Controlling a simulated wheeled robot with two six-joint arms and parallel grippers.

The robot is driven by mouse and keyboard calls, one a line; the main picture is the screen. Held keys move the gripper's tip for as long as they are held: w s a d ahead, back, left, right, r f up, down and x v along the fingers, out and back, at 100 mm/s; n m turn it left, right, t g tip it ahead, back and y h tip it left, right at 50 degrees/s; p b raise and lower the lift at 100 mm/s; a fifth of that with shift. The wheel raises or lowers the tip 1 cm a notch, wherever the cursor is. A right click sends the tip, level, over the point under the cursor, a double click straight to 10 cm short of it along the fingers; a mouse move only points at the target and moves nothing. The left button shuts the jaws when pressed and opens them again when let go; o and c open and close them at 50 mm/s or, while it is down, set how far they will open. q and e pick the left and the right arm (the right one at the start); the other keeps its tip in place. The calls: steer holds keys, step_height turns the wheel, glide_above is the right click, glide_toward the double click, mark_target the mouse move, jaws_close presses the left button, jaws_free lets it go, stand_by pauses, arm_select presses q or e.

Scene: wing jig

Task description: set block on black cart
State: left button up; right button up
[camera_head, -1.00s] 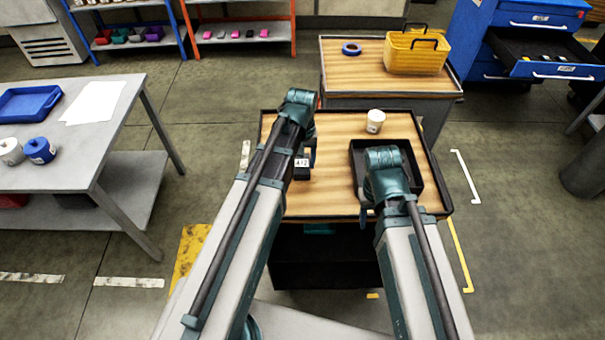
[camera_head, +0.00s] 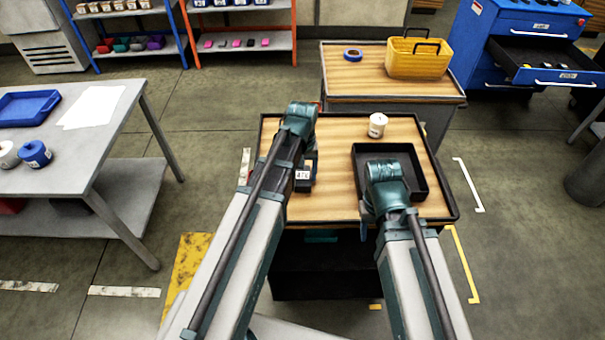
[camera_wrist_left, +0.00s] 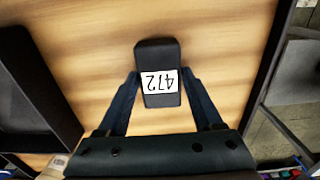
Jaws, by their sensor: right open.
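The black block with a white "472" label (camera_wrist_left: 160,78) is between the fingers of my left gripper (camera_wrist_left: 160,74) in the left wrist view. Both fingertips press its sides, so the gripper is shut on it. In the head view the block (camera_head: 302,178) is over the left part of the black cart's wooden top (camera_head: 342,150). I cannot tell whether it touches the top. My right gripper (camera_head: 366,215) is open near the cart's front edge, mostly hidden by its wrist.
A black open tray (camera_head: 420,165) lies on the cart's right side, with a white cup (camera_head: 377,125) behind it. A second cart (camera_head: 340,85) behind holds a yellow basket (camera_head: 417,58) and blue tape (camera_head: 353,54). A grey table (camera_head: 110,150) stands left. The cart's middle is clear.

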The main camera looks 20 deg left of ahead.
mark_target(303, 175)
arm_select(q)
steer(key=o, duration=0.3)
steer(key=shift+r, duration=0.15)
step_height(303, 175, up, 12)
steer(key=p, duration=1.2)
steer(key=s+d+m, duration=0.2)
steer(key=s+d, duration=0.1)
steer(key=s, duration=0.1)
steer(key=s+d+m, duration=0.2)
steer(key=s+d, duration=0.2)
steer(key=s, duration=0.1)
steer(key=s+d+m+y, duration=0.1)
steer(key=s+d+m, duration=0.2)
steer(key=s, duration=0.2)
steer(key=shift+d+r, duration=0.1)
steer(key=shift+d, duration=0.2)
step_height(303, 175, down, 3)
steer(key=b, duration=0.3)
